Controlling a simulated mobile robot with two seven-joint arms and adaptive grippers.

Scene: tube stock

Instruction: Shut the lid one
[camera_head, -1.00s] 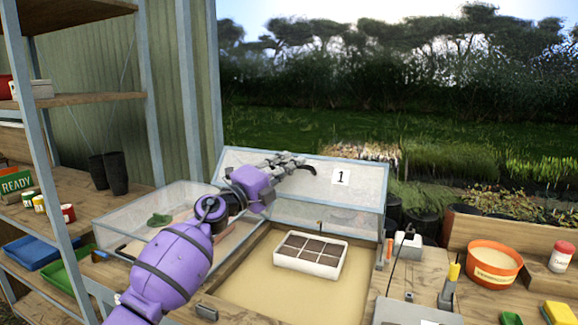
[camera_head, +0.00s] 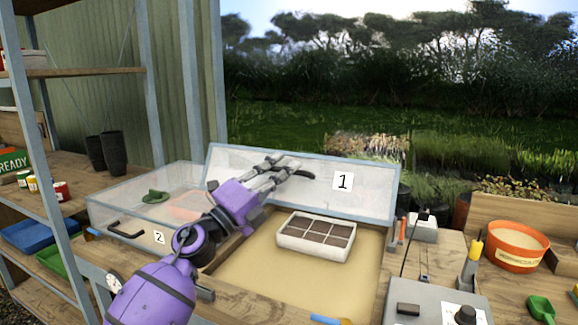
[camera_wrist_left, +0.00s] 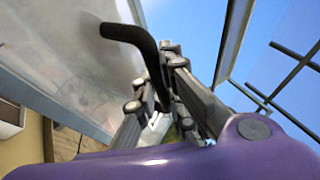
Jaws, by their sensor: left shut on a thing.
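Lid one (camera_head: 375,187), a clear panel in a pale grey frame with a white "1" label, stands raised and tilted over the back of the sandy bed (camera_head: 235,270). My left gripper (camera_head: 290,166) reaches across the bed and is shut on its dark handle (camera_head: 303,174), left of the label. In the left wrist view the curved black handle (camera_wrist_left: 130,35) runs between the fingers (camera_wrist_left: 165,100), with the lid's pale panel (camera_wrist_left: 60,35) to the left. The fingers and purple wrist hide part of the lid. My right gripper is not in view.
A white tray (camera_head: 315,254) with several brown cells sits in the open bed. Lid two (camera_head: 105,208), with a black handle, lies shut at the left. A grey box (camera_head: 435,305) and an orange tub (camera_head: 516,245) stand on the right.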

